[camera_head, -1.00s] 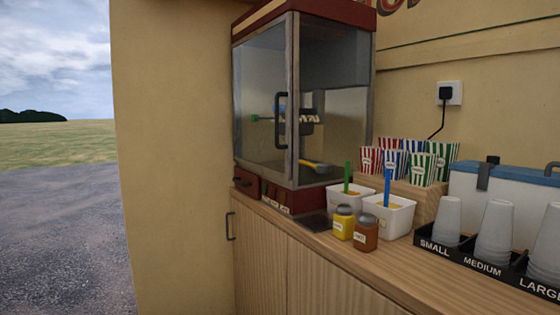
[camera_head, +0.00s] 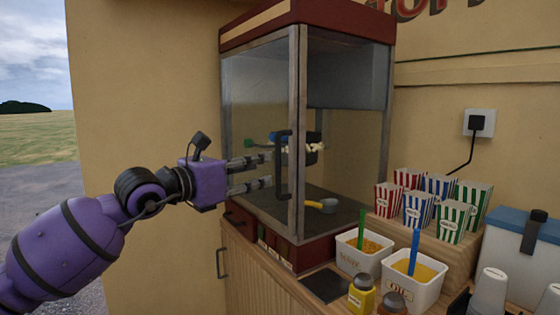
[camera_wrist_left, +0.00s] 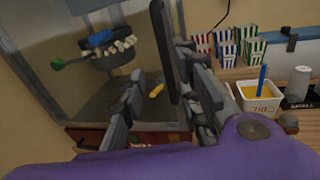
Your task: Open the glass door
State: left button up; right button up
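The popcorn machine's glass door (camera_head: 262,110) is shut in its grey frame, on the left face of the machine. Its dark vertical handle (camera_head: 283,165) is near the door's right edge. My left gripper (camera_head: 266,171) is open, its two fingers pointing at the handle from the left. In the left wrist view the handle (camera_wrist_left: 163,45) appears between the two finger tips of the gripper (camera_wrist_left: 160,66). I cannot tell whether the fingers touch it. My right gripper is not in view.
Behind the glass are a dark kettle (camera_head: 306,155) with popcorn and a yellow-handled scoop (camera_head: 322,205). On the counter right of the machine stand white tubs (camera_head: 365,252), a yellow shaker (camera_head: 361,294) and striped popcorn boxes (camera_head: 417,208). Open ground lies at the left.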

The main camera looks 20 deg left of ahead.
aim_at(277, 163)
pick_arm(q)
jog(key=shift+w+d+r, duration=0.2)
jog(key=shift+d+r, duration=0.3)
jog(key=shift+d, duration=0.3)
jog(key=x, duration=0.1)
jog(key=p+x, duration=0.1)
jog(key=x, duration=0.3)
jog(key=shift+w+a+f, duration=0.1)
jog(key=shift+w+f, duration=0.2)
jog(key=shift+w+d, duration=0.25)
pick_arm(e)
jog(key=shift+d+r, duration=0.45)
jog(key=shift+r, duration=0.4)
pick_arm(q)
jog(key=shift+c, duration=0.2)
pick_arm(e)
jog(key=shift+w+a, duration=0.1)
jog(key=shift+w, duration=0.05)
pick_arm(q)
grip_shut()
jog(key=shift+s+a+f, duration=0.1)
jog(key=shift+a, duration=0.05)
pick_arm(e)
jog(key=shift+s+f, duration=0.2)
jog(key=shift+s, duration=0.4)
